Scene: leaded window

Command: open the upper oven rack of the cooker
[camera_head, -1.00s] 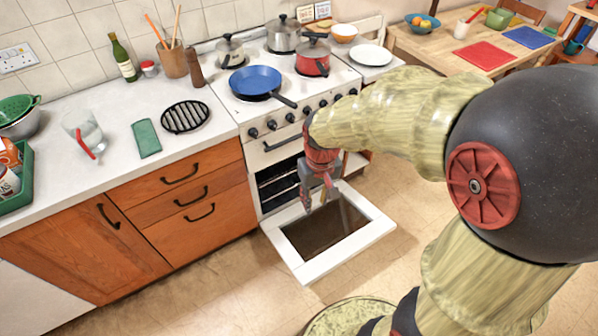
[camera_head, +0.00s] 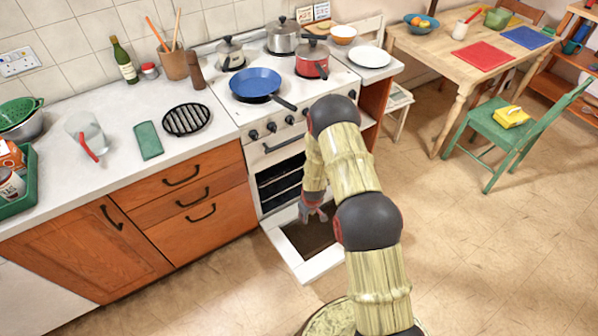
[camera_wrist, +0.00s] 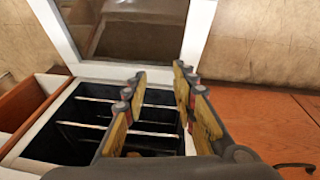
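The white cooker (camera_head: 285,133) has its oven door (camera_head: 325,262) swung down, so the oven is open. Racks show as pale bars in the dark opening, the upper oven rack (camera_head: 281,178) above another. My gripper (camera_head: 313,211) is in front of the opening, over the lowered door. In the wrist view, the gripper (camera_wrist: 160,80) is open with a gap between its fingers and nothing between them. The rack bars (camera_wrist: 100,126) lie behind and below the fingers there, partly hidden. I cannot tell whether a finger touches a rack.
A blue pan (camera_head: 255,83), a red pot (camera_head: 312,62) and other pots stand on the hob. Wooden drawers (camera_head: 195,190) adjoin the cooker's left side. My arm hides the cooker's right front. A green chair (camera_head: 515,130) stands at the right; the floor between is clear.

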